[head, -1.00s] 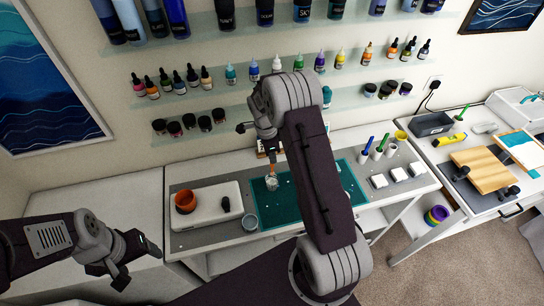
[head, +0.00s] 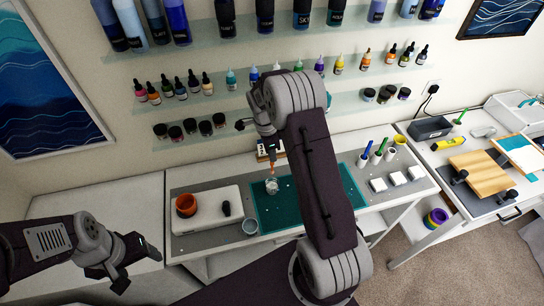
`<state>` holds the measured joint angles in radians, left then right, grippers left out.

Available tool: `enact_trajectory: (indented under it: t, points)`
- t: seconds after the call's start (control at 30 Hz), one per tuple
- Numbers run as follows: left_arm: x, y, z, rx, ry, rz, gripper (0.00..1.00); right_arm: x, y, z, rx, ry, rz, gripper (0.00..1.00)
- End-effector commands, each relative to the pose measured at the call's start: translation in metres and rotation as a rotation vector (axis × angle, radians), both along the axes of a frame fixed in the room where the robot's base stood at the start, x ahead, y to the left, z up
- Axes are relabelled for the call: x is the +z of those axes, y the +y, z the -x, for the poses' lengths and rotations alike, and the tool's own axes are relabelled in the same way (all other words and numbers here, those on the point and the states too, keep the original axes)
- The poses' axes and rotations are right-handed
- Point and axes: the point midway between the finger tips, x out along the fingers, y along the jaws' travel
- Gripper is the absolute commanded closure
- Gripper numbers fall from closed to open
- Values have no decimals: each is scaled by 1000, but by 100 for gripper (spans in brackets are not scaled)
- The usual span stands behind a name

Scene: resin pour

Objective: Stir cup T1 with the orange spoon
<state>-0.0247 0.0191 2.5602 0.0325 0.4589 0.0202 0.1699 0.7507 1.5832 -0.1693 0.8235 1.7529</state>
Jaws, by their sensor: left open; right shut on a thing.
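A small clear cup (head: 272,187) stands on the teal mat (head: 290,215); I cannot read a label that would mark it as T1. My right gripper (head: 268,147) points down above this cup and is shut on the orange spoon (head: 274,169). The spoon hangs upright, its lower end at the cup's mouth; I cannot tell how deep it reaches. My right arm hides part of the mat. My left gripper (head: 122,268) is open and empty at the lower left, away from the cup, in front of a white cabinet.
An orange-brown cup (head: 186,204) and a small black object (head: 226,209) are on a white slab (head: 205,222) left of the mat. White blocks (head: 378,185) and colored-handled tools (head: 380,146) are at the right.

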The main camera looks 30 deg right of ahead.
Motion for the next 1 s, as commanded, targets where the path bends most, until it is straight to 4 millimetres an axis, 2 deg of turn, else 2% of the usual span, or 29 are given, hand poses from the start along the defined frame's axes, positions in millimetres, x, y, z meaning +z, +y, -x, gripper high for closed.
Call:
enact_trajectory:
  t: [0.27, 1.0]
  points:
    - [-14, 0, 0, 0, -1, 0, 29, -19, 0, 0, 0, 0, 0, 100]
    - [-77, 0, 0, 0, 0, 0, 29, -101, 0, 0, 0, 1, 0, 100]
